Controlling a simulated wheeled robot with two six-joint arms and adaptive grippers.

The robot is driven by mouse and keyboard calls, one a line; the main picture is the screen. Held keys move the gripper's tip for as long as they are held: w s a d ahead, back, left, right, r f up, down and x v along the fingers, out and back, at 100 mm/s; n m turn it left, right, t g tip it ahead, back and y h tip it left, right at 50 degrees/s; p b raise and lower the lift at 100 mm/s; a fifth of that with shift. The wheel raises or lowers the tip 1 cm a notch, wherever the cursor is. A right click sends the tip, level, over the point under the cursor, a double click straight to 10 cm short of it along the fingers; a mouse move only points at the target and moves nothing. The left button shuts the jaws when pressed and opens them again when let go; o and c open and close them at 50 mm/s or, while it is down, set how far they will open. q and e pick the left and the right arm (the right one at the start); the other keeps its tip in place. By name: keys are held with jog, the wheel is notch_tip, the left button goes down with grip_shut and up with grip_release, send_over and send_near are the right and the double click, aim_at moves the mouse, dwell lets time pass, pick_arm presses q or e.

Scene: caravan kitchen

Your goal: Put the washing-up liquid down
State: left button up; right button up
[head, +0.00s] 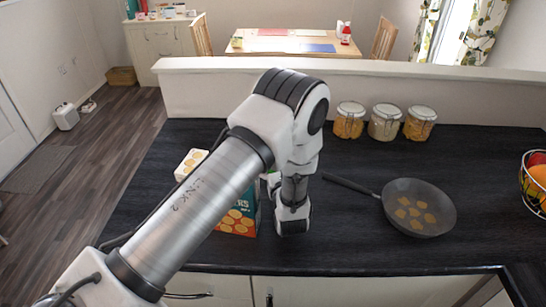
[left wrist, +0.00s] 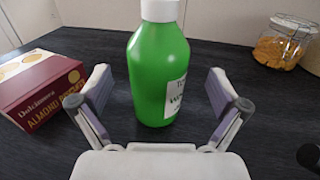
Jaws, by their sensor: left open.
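The washing-up liquid is a green bottle (left wrist: 150,75) with a white neck and a white label. In the left wrist view it stands upright on the dark worktop (left wrist: 70,150). My left gripper (left wrist: 159,84) is open, with one finger on each side of the bottle and a visible gap on both sides. My right gripper is in neither view.
A red almond box (left wrist: 42,90) stands left of the bottle. A crackers box (head: 238,222) is partly behind my arm. A pan (head: 436,208) with several pieces lies to the right, jars (head: 384,125) behind it and a fruit basket (head: 534,185) at the far right.

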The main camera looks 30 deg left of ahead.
pick_arm(q)
jog(key=p+x, duration=0.1)
jog(key=x, duration=0.3)
jog(key=shift+s+a+f, duration=0.1)
jog(key=shift+a+f, duration=0.05)
jog(key=shift+s+d, duration=0.1)
jog(key=shift+d, duration=0.1)
jog(key=c, duration=1.7)
jog(key=shift+o, duration=0.2)
